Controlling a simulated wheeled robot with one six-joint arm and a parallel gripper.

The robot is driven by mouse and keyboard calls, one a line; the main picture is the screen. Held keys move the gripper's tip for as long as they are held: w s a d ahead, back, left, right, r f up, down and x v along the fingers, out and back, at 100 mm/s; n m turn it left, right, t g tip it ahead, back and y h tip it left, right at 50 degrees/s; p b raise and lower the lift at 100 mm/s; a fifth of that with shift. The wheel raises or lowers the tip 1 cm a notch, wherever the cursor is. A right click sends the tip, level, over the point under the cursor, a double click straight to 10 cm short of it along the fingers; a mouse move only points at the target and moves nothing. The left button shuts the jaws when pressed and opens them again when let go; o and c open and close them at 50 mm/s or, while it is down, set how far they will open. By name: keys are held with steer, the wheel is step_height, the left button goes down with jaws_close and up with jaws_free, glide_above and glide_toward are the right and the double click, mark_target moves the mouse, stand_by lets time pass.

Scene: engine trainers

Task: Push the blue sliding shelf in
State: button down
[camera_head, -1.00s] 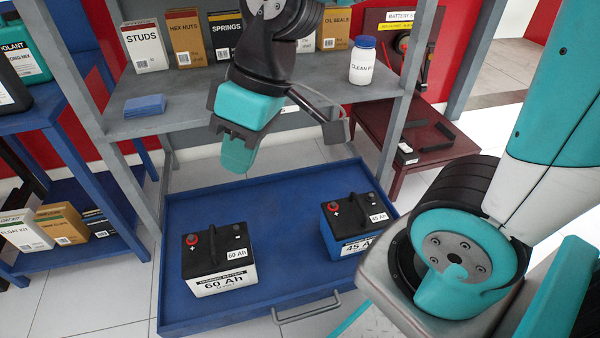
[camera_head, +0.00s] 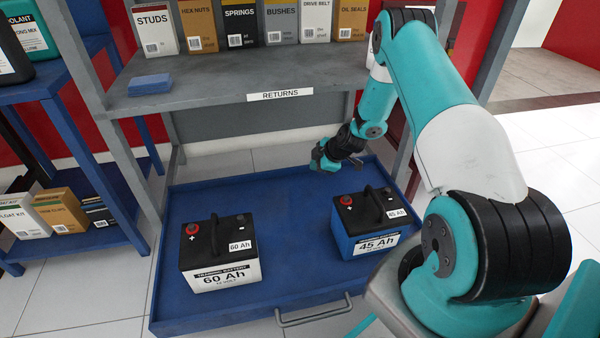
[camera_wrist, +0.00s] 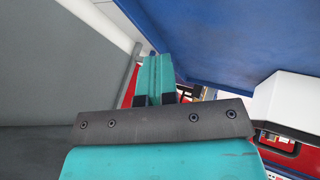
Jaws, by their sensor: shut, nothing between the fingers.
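The blue sliding shelf (camera_head: 290,215) is pulled out from the low part of the grey rack, with a metal handle (camera_head: 314,311) on its front edge. A white and black 60 Ah battery (camera_head: 220,255) and a blue and black 45 Ah battery (camera_head: 375,225) stand upright on it. My gripper (camera_head: 322,160) is over the rear part of the shelf, behind the 45 Ah battery; contact cannot be told. In the wrist view my gripper (camera_wrist: 153,78) has its teal fingers shut and empty, with a blue surface (camera_wrist: 235,40), likely the shelf, beyond them.
The grey rack's upper shelf (camera_head: 220,95) holds several boxes, a blue block (camera_head: 150,84) and a RETURNS label (camera_head: 280,95). A blue side rack (camera_head: 85,180) with boxes stands at the left. My arm spans the right side. White floor (camera_head: 90,310) is clear at the front left.

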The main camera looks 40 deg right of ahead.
steer(key=f, duration=0.1)
steer(key=b, duration=0.7)
glide_toward(294, 174)
steer(key=a+f, duration=0.1)
steer(key=f, duration=0.2)
steer(key=a+f, duration=0.1)
steer(key=f, duration=0.1)
steer(key=shift+s+a+f, duration=0.15)
steer(key=shift+s+a, duration=0.15)
steer(key=shift+a, duration=0.05)
steer(key=shift+w+d+r+b, duration=0.1)
steer(key=shift+w+d+b, duration=0.25)
steer(key=shift+w, duration=0.2)
steer(key=shift+w+d+r+b, duration=0.15)
steer(key=shift+w+d+b, duration=0.1)
steer(key=shift+w+b, duration=0.3)
steer(key=shift+w+d+r, duration=0.25)
steer(key=shift+w+r, duration=0.05)
steer(key=shift+w, duration=0.35)
